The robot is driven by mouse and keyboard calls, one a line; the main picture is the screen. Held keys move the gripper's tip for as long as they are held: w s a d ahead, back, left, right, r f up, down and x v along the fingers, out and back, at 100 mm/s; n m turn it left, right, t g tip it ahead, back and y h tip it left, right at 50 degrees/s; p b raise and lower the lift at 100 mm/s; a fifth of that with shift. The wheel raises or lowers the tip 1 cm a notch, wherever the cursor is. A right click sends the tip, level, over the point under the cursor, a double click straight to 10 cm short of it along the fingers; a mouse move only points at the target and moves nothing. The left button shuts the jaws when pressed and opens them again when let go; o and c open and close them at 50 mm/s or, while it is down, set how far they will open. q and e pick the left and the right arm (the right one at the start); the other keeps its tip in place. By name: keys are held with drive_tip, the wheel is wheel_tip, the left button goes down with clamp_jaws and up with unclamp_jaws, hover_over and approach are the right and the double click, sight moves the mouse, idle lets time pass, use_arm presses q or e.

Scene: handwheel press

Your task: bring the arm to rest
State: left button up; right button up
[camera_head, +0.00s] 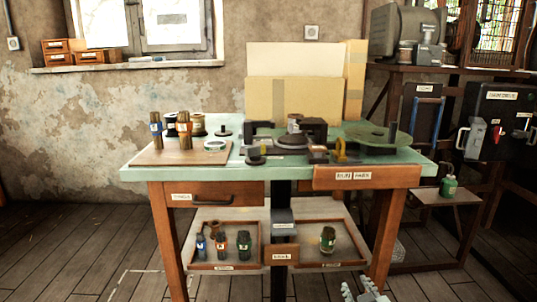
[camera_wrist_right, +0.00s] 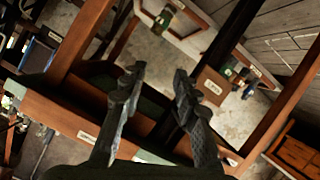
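My right gripper (camera_head: 362,290) shows at the bottom edge of the head view, low in front of the bench's right side and apart from it. In the right wrist view its two fingers (camera_wrist_right: 156,85) stand apart with nothing between them, so it is open and empty. Behind them are the bench's wooden frame and lower shelf. My left gripper is in neither view. The workbench (camera_head: 140,174) has a pale green top. On it stand dark press parts and a large green disc (camera_head: 378,134) at the right.
A wooden board (camera_head: 190,157) with two banded cylinders lies at the top's left. The lower shelf holds a left tray (camera_head: 224,268) with several banded pieces and a right tray (camera_head: 335,264) with one. A side shelf (camera_head: 440,197) carries a green can. Floor at left is clear.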

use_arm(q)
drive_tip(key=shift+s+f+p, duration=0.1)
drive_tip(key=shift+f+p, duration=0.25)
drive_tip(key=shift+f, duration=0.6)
use_arm(e)
drive_tip(key=s+d+f+m+g, duration=0.1)
drive_tip(key=s+d+f+g, duration=0.1)
drive_tip(key=s+f, duration=0.4)
drive_tip(key=s+d+f+g, duration=0.1)
drive_tip(key=s+f+g, duration=0.4)
drive_tip(key=s, duration=0.8)
drive_tip(key=s+d+f+m+g, duration=0.1)
drive_tip(key=s+d+f+g, duration=0.1)
drive_tip(key=s+f, duration=0.6)
drive_tip(key=shift+s+d+f+m+g+h, duration=0.2)
drive_tip(key=shift+s+d+m+g+h, duration=0.15)
drive_tip(key=shift+s+g, duration=0.6)
drive_tip(key=shift+w, duration=0.1)
